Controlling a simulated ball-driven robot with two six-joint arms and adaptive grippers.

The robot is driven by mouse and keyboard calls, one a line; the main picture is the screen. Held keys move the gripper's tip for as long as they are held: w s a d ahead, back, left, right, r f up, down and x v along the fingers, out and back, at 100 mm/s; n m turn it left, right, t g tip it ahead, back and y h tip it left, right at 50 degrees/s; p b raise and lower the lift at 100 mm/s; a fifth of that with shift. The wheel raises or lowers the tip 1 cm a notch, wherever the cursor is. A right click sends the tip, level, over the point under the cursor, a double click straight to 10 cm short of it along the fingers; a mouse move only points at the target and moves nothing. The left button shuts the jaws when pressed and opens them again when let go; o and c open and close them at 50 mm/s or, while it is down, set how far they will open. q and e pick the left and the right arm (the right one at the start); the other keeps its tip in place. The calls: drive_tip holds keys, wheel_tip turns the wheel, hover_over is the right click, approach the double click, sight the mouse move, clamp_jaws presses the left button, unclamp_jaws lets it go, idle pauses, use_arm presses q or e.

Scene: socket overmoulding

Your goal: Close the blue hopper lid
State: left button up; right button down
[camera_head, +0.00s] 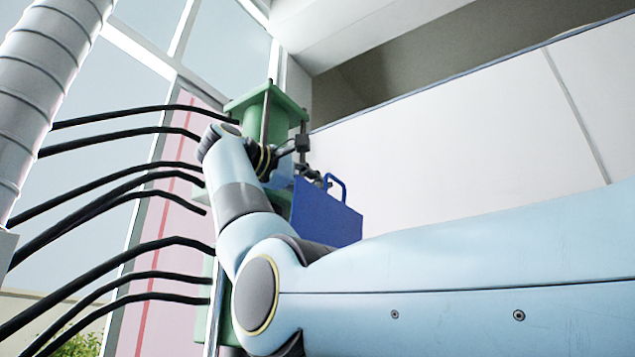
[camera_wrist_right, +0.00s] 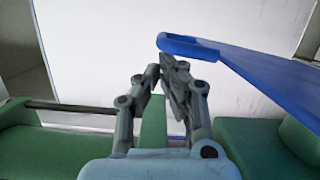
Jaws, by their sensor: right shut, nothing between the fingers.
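The blue hopper lid (camera_head: 328,218) stands raised beside the green machine in the head view, its flat face visible and a loop handle (camera_head: 337,181) on its upper edge. In the right wrist view the lid (camera_wrist_right: 265,78) slants in from the right, with its handle (camera_wrist_right: 188,47) close to the fingers. My right gripper (camera_head: 312,174) is beside the lid near the handle, partly hidden by my own wrist. In the wrist view its fingertips (camera_wrist_right: 167,70) are together, with nothing between them. Whether they touch the handle I cannot tell. My left gripper is out of view.
The green machine (camera_head: 248,104) with metal rods stands behind my right arm. Its green parts (camera_wrist_right: 262,140) also lie below the fingers in the wrist view. Several black hoses (camera_head: 110,178) run in from the left. A pale wall (camera_head: 440,140) is behind, with clear space before it.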

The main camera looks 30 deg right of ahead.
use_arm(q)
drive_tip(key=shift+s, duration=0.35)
use_arm(e)
drive_tip(key=shift+s, duration=0.1)
